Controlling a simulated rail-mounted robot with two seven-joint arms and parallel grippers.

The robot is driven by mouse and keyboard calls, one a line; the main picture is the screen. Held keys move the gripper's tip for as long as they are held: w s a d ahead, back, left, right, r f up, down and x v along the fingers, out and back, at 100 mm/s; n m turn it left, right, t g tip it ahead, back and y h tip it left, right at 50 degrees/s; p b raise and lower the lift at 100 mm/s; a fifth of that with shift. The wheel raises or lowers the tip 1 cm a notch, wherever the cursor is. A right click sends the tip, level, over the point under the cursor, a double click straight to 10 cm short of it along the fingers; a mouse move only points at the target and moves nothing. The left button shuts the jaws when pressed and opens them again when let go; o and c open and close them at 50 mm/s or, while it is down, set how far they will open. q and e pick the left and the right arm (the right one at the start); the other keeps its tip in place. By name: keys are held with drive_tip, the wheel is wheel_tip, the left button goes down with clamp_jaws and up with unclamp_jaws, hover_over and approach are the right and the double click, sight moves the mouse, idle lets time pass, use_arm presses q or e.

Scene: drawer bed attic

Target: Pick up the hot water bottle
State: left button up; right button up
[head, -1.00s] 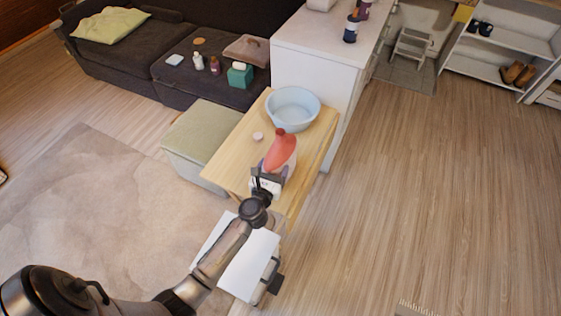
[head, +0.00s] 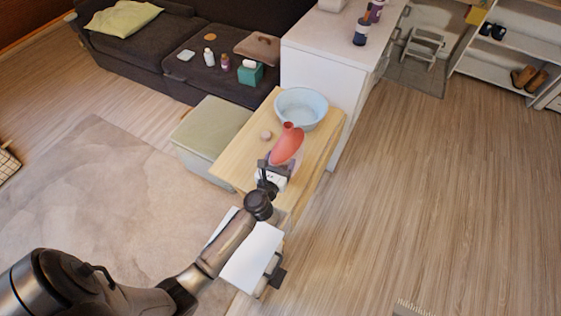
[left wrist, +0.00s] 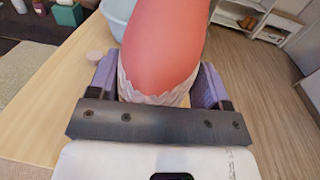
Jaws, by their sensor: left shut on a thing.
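The red hot water bottle (head: 287,146) is above the wooden table, its narrow neck pointing up and away from me. In the left wrist view the bottle (left wrist: 165,45) fills the upper middle, with a white frilled edge around its lower end. My left gripper (head: 276,166) is shut on the bottle's lower end. The purple fingers (left wrist: 160,88) press in from both sides. The bottle's far side is hidden. I cannot tell whether it touches the table. My right gripper does not show.
A light blue basin (head: 302,108) stands just behind the bottle on the wooden table (head: 240,160). A small round pale object (head: 266,135) lies to the left. A white cabinet (head: 320,75) stands behind, and a green ottoman (head: 212,130) is to the left. Open floor lies to the right.

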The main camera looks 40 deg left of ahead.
use_arm(q)
drive_tip(key=d+r+p, duration=0.3)
drive_tip(key=d+r, duration=0.4)
drive_tip(key=d, duration=0.3)
drive_tip(key=w+a+r+m+h, duration=0.2)
drive_tip(key=w+r+h, duration=0.1)
drive_tip(key=r, duration=1.3)
drive_tip(key=s+d+r+m+h, duration=0.1)
drive_tip(key=s+d+r+h, duration=0.1)
drive_tip(key=s+d+r, duration=0.2)
drive_tip(key=s, duration=0.3)
drive_tip(key=shift+s+d+m+t+h, duration=0.2)
drive_tip(key=shift+s+m+t+h, duration=0.1)
drive_tip(key=shift+t, duration=0.1)
